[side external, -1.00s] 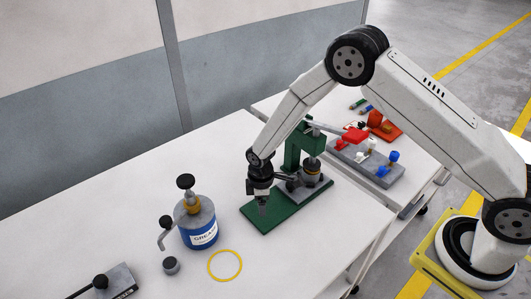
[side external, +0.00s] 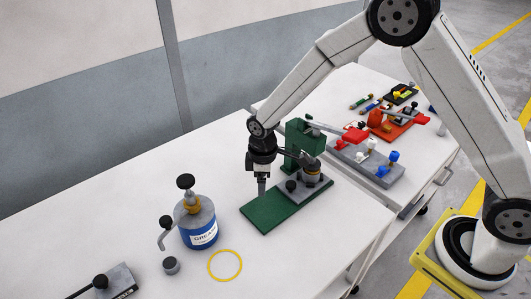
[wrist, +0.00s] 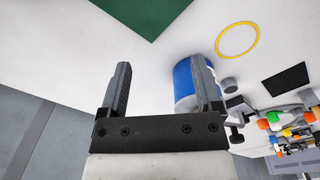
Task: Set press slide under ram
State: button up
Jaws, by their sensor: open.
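The press has a green base plate (side external: 268,213), a green column (side external: 294,143) and a red-ended lever (side external: 355,135). A grey slide (side external: 308,189) lies on the column end of the plate. It has a dark knob (side external: 290,186) and carries a dark round part with a yellow band (side external: 312,170). The ram is partly hidden, and I cannot tell how exactly the slide lines up under it. My gripper (side external: 262,191) is open and empty, pointing down above the plate, left of the slide and apart from it. The wrist view shows its spread fingers (wrist: 163,72) and a plate corner (wrist: 145,12).
A blue grease can (side external: 200,230) with a pump handle stands left of the plate. A grey cap (side external: 171,265), a yellow ring (side external: 225,265) and a dark-handled grey block (side external: 118,282) lie nearby. A fixture with coloured clamps (side external: 367,163) stands behind right.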

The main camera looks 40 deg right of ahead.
jog(key=s+d+r+m+t, duration=0.1)
jog(key=s+d+r+m, duration=0.3)
jog(key=s, duration=0.4)
jog(key=s+d+r+m+t, duration=0.1)
jog(key=s+d+r+m, duration=0.4)
jog(key=s+d+r, duration=0.1)
jog(key=shift+s+d+m, duration=0.3)
jog(key=shift+s+d, duration=0.2)
jog(key=shift+s, duration=0.85)
